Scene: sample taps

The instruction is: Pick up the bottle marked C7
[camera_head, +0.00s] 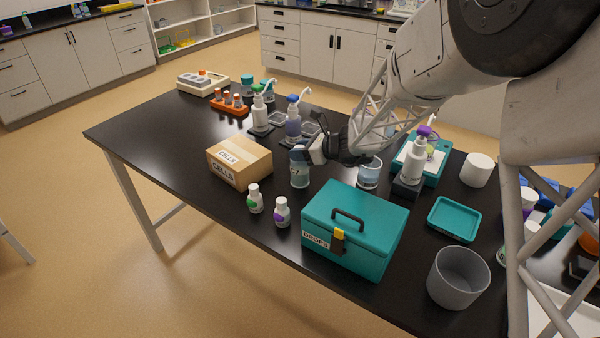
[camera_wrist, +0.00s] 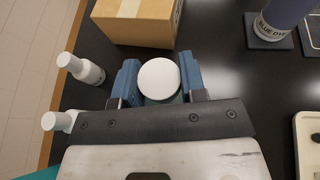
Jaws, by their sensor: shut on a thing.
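The bottle marked C7 (camera_head: 300,172) stands upright on the black table in the head view, between the cells box and the teal drops box. Only the "7" of its label shows clearly. In the wrist view its round white cap (camera_wrist: 159,79) sits between the two blue fingers. My gripper (camera_head: 305,153) reaches it from the right and is shut on its upper part; it also shows in the wrist view (camera_wrist: 159,84). The bottle's base appears to be at table height; I cannot tell whether it touches.
The cardboard cells box (camera_head: 240,162) is close on the left. Two small white bottles (camera_head: 255,199) (camera_head: 282,212) stand in front. The teal drops box (camera_head: 355,225) stands at front right. A clear beaker (camera_head: 369,172) and pump bottles (camera_head: 293,122) are nearby. The table's left end is clear.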

